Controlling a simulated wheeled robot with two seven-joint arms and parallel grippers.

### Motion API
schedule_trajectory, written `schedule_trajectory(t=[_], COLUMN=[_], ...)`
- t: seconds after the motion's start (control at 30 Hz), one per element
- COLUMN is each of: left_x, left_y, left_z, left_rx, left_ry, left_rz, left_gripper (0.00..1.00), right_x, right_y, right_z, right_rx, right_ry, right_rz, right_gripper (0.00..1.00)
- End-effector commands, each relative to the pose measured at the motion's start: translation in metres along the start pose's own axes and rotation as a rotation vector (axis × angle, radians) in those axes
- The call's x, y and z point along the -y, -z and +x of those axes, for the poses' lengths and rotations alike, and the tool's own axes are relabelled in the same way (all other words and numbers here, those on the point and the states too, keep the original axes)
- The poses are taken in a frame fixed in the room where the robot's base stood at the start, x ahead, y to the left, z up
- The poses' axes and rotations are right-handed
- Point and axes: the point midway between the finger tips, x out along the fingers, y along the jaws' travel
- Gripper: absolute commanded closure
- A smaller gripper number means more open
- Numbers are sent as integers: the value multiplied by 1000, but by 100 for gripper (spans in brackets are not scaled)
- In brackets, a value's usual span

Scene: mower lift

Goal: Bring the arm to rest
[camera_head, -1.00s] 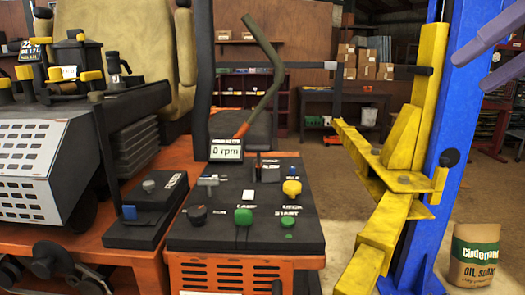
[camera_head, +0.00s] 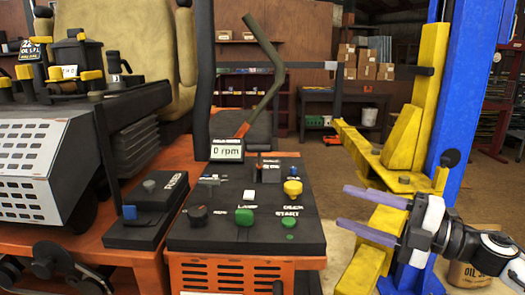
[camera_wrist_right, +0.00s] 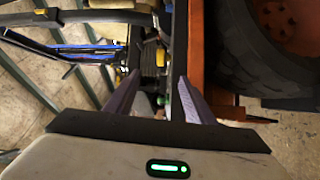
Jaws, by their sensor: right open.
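My right gripper (camera_head: 368,216) comes in from the right in the head view, its two purple fingers spread apart and pointing left. It is empty and stands to the right of the black control panel (camera_head: 245,260), in front of the yellow lift arm (camera_head: 405,140). In the right wrist view the fingers of the gripper (camera_wrist_right: 157,98) are apart with nothing held between them. My left gripper is in neither view.
The blue lift post (camera_head: 462,110) stands close behind the right gripper. Brown floor (camera_head: 490,190) is open at the right.

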Motion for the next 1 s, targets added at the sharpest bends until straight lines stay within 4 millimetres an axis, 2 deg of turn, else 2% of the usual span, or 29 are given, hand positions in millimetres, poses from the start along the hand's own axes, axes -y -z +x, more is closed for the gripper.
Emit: schedule_trajectory(t=[0.03,0.17,0.33,0.5,0.6,0.8,1.0], left_x=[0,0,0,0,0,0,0], left_y=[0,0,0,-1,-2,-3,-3], left_z=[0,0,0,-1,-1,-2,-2], left_rx=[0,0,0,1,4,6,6], left_ry=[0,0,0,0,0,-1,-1], left_rz=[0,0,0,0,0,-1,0], left_gripper=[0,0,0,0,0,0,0], right_x=[28,91,186,284,326,381,418], right_y=[-6,-22,-30,-13,4,42,82], right_z=[-9,-38,-96,-174,-216,-280,-334], right_rx=[58,236,499,769,894,1067,1199], right_ry=[-10,-26,18,133,208,342,468], right_rz=[79,255,478,672,752,859,936], right_gripper=[51,51,51,51,51,51,51])
